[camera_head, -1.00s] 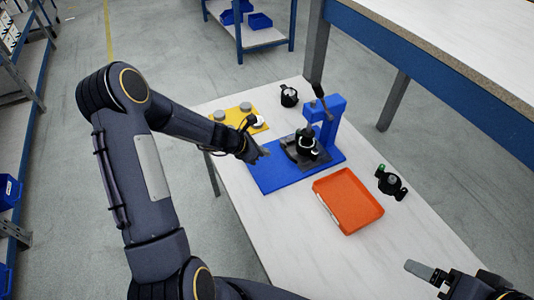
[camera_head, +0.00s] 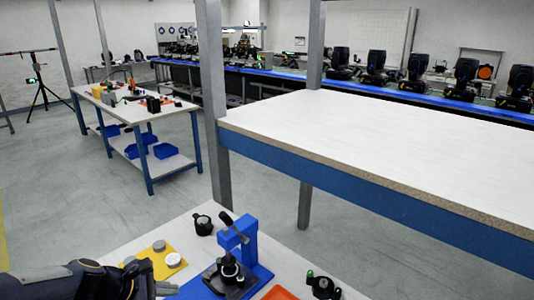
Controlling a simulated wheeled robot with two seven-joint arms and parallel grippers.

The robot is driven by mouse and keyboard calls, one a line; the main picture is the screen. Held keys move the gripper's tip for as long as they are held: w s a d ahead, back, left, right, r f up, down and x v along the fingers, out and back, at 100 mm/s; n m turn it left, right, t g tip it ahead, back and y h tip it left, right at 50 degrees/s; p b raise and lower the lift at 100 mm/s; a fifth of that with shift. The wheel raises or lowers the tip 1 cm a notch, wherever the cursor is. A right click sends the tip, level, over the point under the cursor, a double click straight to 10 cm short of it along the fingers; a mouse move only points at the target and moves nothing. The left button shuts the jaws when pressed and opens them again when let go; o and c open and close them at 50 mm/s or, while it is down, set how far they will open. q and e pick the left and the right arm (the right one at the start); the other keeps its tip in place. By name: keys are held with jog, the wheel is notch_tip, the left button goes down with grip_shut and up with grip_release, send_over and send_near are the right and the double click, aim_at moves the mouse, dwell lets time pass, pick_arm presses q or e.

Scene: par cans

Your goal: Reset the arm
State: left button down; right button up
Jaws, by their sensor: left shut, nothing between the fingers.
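My left gripper (camera_head: 168,289) is at the lower left of the head view, at the end of my dark arm. It is shut and empty, beside the left side of the blue press (camera_head: 238,248). A dark round part (camera_head: 228,266) sits in the press under its lever. A yellow plate (camera_head: 158,259) with grey and white discs lies just behind the gripper. My right gripper is out of view.
A black part (camera_head: 203,224) stands behind the press, and another (camera_head: 322,285) to its right. An orange tray (camera_head: 279,293) shows only at its edge. A large empty white bench (camera_head: 370,145) fills the right. Another table (camera_head: 135,106) stands farther back.

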pick_arm(q)
jog(key=s+d+r+m, duration=0.4)
jog(key=s+r+m, duration=0.2)
jog(key=s+m, duration=0.2)
jog(key=s+m+y, duration=0.2)
jog(key=s+m, duration=0.9)
jog(key=s, duration=0.3)
jog(key=shift+r+g+y, duration=0.25)
jog(key=shift+g+y, duration=0.05)
jog(key=shift+g, duration=0.1)
jog(key=shift+d, duration=0.1)
